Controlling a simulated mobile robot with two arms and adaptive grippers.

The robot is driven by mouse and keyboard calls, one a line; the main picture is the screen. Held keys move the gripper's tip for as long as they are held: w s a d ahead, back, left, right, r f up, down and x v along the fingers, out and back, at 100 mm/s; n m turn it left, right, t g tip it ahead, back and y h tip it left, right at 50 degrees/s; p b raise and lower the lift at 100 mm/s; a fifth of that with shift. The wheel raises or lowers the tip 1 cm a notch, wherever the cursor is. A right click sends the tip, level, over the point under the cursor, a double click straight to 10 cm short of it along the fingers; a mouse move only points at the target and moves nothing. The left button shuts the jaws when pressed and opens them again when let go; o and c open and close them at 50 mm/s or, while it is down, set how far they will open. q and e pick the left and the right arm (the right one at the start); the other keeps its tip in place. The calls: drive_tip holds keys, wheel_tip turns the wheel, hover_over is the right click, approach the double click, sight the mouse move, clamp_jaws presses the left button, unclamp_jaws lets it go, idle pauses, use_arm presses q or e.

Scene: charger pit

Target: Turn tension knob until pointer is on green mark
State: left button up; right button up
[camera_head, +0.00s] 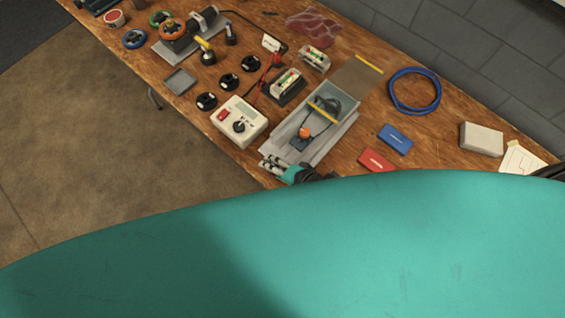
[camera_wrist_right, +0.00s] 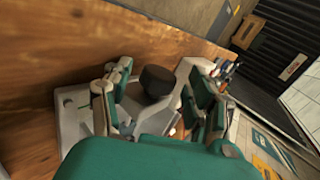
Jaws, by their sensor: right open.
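A round black knob (camera_wrist_right: 157,80) on a light grey base (camera_wrist_right: 75,112) lies ahead of my right gripper (camera_wrist_right: 152,97) in the right wrist view. The gripper's two fingers are apart, one on each side of the knob, with no clear contact. I cannot make out a pointer or green mark. In the head view, my right gripper (camera_head: 274,163) is at the table's front edge, by the near end of a grey tray-like unit (camera_head: 345,127) with an orange ball (camera_head: 304,132). My teal arm covers the foreground. My left gripper is not in view.
A white box (camera_head: 252,122) with a dial and several black round parts (camera_head: 228,81) are left of the grey unit. A blue box (camera_head: 395,139), red box (camera_head: 376,160) and blue cable ring (camera_head: 414,91) are right. A motor-like device (camera_head: 190,38) stands far left.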

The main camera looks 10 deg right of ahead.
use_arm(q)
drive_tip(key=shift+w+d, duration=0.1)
use_arm(e)
drive_tip(key=v, duration=1.1)
drive_tip(key=shift+s+r, duration=0.2)
drive_tip(key=shift+s, duration=0.05)
drive_tip(key=shift+d, duration=0.15)
